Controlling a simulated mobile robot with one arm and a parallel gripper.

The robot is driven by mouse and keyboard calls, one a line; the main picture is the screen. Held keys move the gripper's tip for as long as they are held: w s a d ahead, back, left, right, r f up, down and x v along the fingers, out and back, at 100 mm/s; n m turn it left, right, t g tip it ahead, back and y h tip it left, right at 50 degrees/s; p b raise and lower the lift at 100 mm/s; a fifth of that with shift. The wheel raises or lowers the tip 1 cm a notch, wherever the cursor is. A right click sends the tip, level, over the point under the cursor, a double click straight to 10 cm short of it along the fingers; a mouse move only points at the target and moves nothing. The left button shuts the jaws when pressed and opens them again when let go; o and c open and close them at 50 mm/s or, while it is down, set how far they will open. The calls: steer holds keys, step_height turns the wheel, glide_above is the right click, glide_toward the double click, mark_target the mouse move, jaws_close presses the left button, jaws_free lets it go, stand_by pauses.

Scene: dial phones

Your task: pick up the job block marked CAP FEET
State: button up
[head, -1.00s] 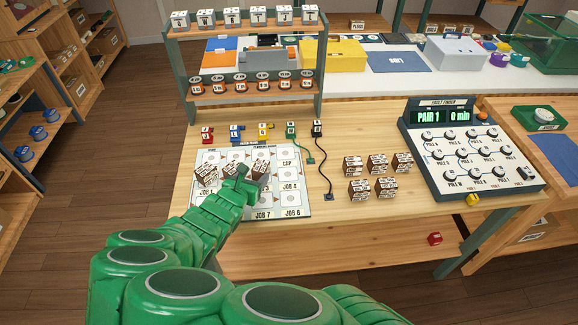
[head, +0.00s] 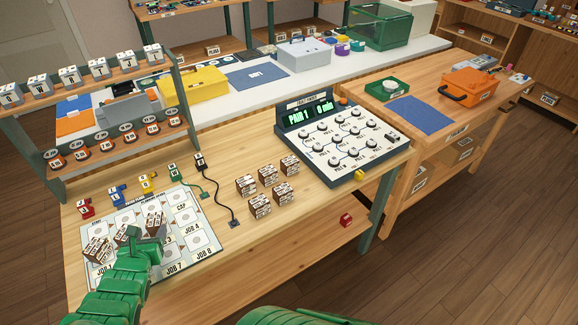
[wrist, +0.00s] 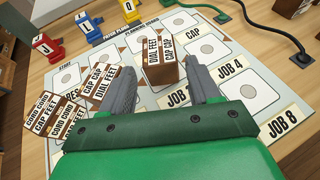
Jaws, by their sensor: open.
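Three brown blocks with white labels stand on the planning board (head: 205,244). In the wrist view, the leftmost block (wrist: 53,118) carries labels that seem to read CORD CORD and CAP FEET. The middle block (wrist: 97,80) seems to read CAP CAP and DIAL FEET, and sits just left of my left finger. The third block (wrist: 160,62) seems to read DIAL FEET and CAP CAP. My gripper (wrist: 162,84) is open, with this third block between or just beyond its fingertips; I see no clear contact. In the head view my green arm partly hides the blocks.
Several similar blocks (head: 268,175) stand on the table right of the board, labels too small to read. Coloured tagged pieces (head: 147,183) and corded plugs (head: 200,162) line the board's far edge. A fault finder panel (head: 340,140) stands further right. A shelf rack (head: 95,120) rises behind.

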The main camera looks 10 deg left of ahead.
steer(key=o, duration=0.5)
steer(key=shift+w, duration=0.1)
